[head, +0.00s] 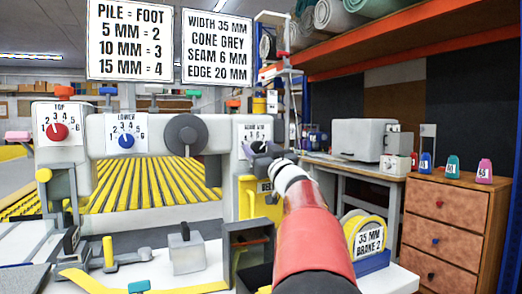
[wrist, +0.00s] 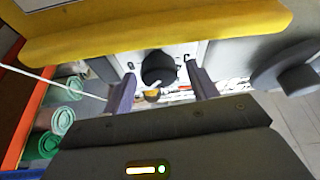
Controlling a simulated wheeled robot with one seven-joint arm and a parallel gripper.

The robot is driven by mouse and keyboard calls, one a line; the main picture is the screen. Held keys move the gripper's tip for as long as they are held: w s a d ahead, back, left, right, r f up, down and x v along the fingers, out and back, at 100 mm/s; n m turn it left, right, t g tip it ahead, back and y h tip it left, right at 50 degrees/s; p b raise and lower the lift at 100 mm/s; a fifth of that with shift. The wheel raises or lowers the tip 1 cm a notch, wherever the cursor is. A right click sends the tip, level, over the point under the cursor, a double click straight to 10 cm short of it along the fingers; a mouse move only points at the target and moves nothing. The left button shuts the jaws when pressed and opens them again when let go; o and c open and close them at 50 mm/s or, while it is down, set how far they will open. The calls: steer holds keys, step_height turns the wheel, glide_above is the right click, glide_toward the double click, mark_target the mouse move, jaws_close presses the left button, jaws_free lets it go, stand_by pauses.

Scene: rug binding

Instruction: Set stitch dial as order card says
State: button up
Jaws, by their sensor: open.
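The order card (head: 217,47) hangs at the top and reads WIDTH 35 MM, CONE GREY, SEAM 6 MM, EDGE 20 MM. A white dial plate (head: 254,130) on the machine's right post has a dark knob (head: 258,146); its lettering is too small to read surely. My gripper (head: 263,152) is in front of this plate and partly hides it. In the wrist view the dark knob (wrist: 158,68) shows between the two spread fingers of my open gripper (wrist: 162,88). Whether they touch it, and where its pointer stands, I cannot tell.
A red TOP dial (head: 57,132) and a blue LOWER dial (head: 126,140) are to the left, beside a grey wheel (head: 186,134). A yellow bar (wrist: 150,28) crosses close above the knob in the wrist view. A yellow 35 MM reel (head: 367,237) stands at the right.

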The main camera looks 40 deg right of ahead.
steer(key=c, duration=1)
steer(key=shift+n, duration=0.4)
steer(key=n+y+p, duration=0.1)
steer(key=n+y, duration=0.1)
steer(key=n, duration=0.1)
steer(key=shift+r+n+p, duration=0.1)
steer(key=shift+n+p, duration=0.2)
steer(key=shift+n+y+p, duration=0.55)
steer(key=shift+n+y, duration=0.55)
steer(key=shift+n, duration=0.9)
steer(key=o, duration=1)
